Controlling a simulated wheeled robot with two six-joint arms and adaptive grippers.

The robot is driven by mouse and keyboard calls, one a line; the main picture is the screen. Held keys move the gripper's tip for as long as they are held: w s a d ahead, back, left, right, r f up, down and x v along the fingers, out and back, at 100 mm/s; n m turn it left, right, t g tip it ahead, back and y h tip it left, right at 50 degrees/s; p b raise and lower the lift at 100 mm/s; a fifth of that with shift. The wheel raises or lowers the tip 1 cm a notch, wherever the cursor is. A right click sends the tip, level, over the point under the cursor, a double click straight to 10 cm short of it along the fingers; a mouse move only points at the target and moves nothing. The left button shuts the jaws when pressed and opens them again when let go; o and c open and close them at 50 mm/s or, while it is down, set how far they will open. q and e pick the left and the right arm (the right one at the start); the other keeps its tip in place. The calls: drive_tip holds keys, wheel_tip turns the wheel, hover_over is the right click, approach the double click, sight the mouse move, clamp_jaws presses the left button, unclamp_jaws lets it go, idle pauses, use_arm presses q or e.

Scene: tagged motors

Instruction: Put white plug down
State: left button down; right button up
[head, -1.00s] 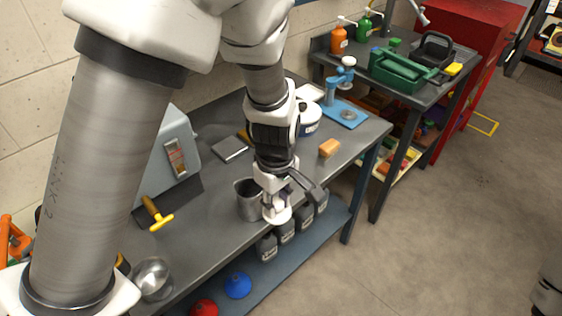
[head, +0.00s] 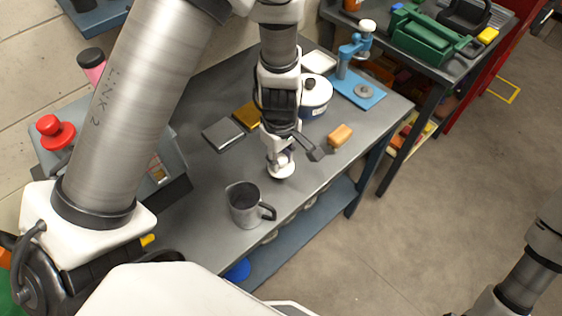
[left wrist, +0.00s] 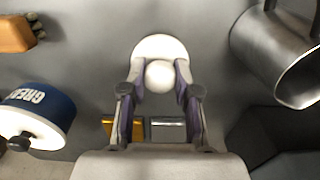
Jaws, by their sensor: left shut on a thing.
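The white plug (head: 281,170) is a pale disc with a round knob. My left gripper (head: 280,155) is shut on it, and its arm reaches down over the grey workbench (head: 190,220). In the left wrist view the plug's ball-shaped knob (left wrist: 160,76) sits between the two fingers (left wrist: 158,95), with the wider white disc (left wrist: 158,46) beyond it. The disc is at or just above the bench top, to the right of the metal mug; I cannot tell whether it touches. My right gripper is out of view; only part of my right arm shows.
The metal mug (head: 244,204) stands left of the plug, near the front edge. An orange-tan block (head: 340,136) lies to the right. Bare bench surrounds the plug.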

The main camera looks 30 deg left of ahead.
sight(282, 155)
use_arm(q)
drive_tip(key=f, duration=0.1)
drive_tip(key=w+f, duration=0.1)
drive_tip(key=f, duration=0.1)
drive_tip(key=shift+a, duration=0.15)
drive_tip(key=shift+s+r, duration=0.3)
drive_tip(key=shift+s, duration=0.1)
drive_tip(key=shift+f+b, duration=0.25)
drive_tip(key=shift+b, duration=0.1)
drive_tip(key=c, duration=0.8)
unclamp_jaws()
drive_tip(key=shift+w, duration=0.25)
drive_tip(key=shift+c, duration=0.2)
